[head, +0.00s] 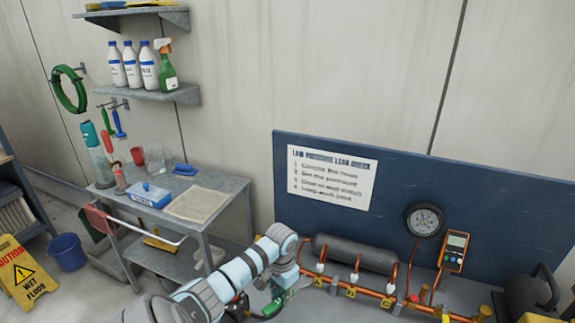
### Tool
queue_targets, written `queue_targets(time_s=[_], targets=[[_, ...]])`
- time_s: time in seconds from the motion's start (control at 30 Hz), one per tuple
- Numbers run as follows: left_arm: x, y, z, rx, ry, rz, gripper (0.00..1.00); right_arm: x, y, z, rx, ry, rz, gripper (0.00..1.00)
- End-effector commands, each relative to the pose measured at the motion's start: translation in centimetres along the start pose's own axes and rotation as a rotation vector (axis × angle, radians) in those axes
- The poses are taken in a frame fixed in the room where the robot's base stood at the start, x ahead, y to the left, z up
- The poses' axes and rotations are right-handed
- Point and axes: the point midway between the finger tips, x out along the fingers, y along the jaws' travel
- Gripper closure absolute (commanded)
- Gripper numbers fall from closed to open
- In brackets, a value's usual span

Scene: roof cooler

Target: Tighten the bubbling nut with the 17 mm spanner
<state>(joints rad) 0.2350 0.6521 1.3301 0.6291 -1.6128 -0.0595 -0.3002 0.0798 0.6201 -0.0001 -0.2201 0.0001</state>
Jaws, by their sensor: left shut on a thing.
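My left arm reaches in from the bottom, and its gripper (284,291) is low in the view, beside the left end of the copper pipe (370,293). It is shut on a partly hidden green thing (272,308); I cannot tell what this is. Several joints with white tops and yellow tags sit along the pipe, below a dark grey cylinder (357,253). I cannot tell which nut bubbles; no bubbles are clear at this size. I cannot make out the 17 mm spanner. My right gripper is out of view.
A blue panel (500,215) with a printed sheet (332,177) stands behind the pipe. A pressure gauge (424,220) and an orange meter (454,250) are at right. A grey cart (226,188) holds a blue box and cloth. A wet-floor sign (24,275) stands far left.

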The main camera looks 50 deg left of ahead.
Motion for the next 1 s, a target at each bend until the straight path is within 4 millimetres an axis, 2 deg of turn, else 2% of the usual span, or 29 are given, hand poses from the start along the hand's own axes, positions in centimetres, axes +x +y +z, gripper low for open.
queue_targets(time_s=[0.43, 1.0], targets=[[0.0, 0.2, -0.2, -0.009, 0.001, 0.001, 1.00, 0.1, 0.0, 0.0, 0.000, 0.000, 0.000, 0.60], [0.0, 1.3, -2.1, -0.092, 0.002, 0.002, 1.00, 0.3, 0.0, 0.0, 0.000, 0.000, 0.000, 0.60]])
